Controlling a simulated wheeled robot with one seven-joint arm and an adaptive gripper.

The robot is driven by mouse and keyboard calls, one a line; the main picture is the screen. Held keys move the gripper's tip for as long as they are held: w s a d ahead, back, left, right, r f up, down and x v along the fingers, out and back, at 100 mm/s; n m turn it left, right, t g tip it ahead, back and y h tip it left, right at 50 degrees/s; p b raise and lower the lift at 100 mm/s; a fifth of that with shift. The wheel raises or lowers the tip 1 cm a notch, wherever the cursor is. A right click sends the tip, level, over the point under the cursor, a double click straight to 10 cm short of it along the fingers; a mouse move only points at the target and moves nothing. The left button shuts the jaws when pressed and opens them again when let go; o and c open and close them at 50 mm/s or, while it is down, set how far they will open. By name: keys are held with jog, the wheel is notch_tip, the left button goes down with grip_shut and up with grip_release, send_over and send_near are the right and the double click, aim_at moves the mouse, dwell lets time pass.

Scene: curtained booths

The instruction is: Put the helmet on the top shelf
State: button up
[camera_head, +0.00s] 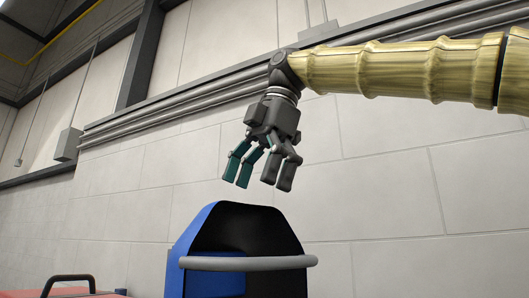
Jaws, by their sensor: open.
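My gripper (257,183) hangs from the arm that enters at the right, fingers pointing down. It is open, with a gap between the teal fingers and the dark grey fingers, and nothing is between them. Below it, apart from the fingertips, stands a blue and black upright thing (205,243) with a tapered top and a grey bar (247,263) across its front. Its lower part is cut off by the picture's bottom edge. I cannot tell whether it is the helmet or something else. No shelf can be made out.
A red thing with a black handle (70,280) shows at the bottom left corner. A pale block wall (420,200) with grey pipes (180,100) stands behind, with a small grey box (67,144) on it. The space around my gripper looks clear.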

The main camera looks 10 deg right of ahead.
jog(key=v, duration=0.6)
jog(key=shift+r, duration=0.35)
dwell(0.4)
